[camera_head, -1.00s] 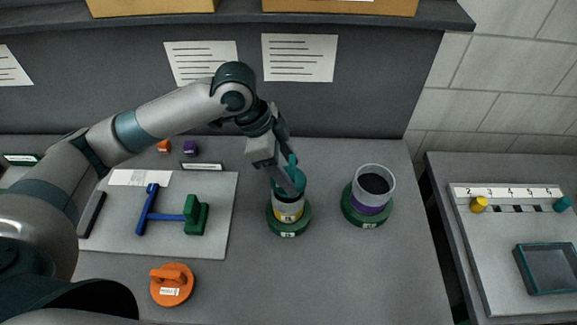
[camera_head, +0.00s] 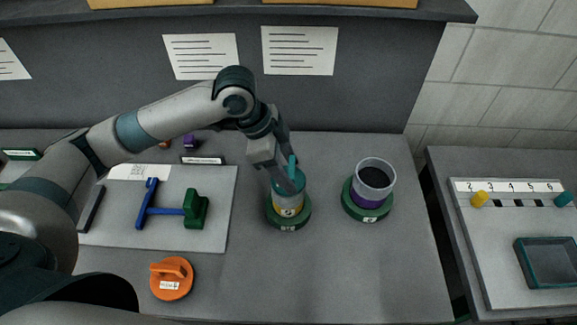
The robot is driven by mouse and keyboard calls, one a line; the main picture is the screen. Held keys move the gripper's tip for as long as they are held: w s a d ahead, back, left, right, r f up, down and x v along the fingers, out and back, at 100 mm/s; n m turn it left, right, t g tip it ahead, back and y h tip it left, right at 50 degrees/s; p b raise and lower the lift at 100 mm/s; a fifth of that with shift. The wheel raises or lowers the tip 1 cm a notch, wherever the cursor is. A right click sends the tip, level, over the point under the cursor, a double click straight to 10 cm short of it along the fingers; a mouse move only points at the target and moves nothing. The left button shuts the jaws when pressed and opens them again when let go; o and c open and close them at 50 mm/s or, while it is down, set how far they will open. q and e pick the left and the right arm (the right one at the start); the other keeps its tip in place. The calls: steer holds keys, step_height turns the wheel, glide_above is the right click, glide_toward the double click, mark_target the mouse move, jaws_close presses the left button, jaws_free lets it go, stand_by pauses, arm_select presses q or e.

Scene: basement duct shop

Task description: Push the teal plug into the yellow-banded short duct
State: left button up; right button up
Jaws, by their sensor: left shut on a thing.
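The yellow-banded short duct (camera_head: 288,203) stands upright on a green round base near the middle of the table. The teal plug (camera_head: 292,173) sits at the duct's mouth, with its handle sticking up. How deep the plug is in the duct is hard to tell, since my fingers cover part of it. My left gripper (camera_head: 287,180) comes down from above and is shut on the teal plug. My right gripper is not in view.
A purple-banded duct (camera_head: 373,180) stands on a green base to the right. An orange handled disc (camera_head: 171,278) lies in front. A side table (camera_head: 490,265) holds a teal tray (camera_head: 550,262).

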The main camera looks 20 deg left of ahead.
arm_select(q)
steer(key=shift+f, duration=0.35)
steer(key=o, duration=1.3)
steer(key=shift+r, duration=0.15)
steer(key=shift+a+r+b, duration=0.3)
steer(key=shift+r, duration=0.2)
steer(key=shift+b+v, duration=1.55)
steer(key=shift+v, duration=6.45)
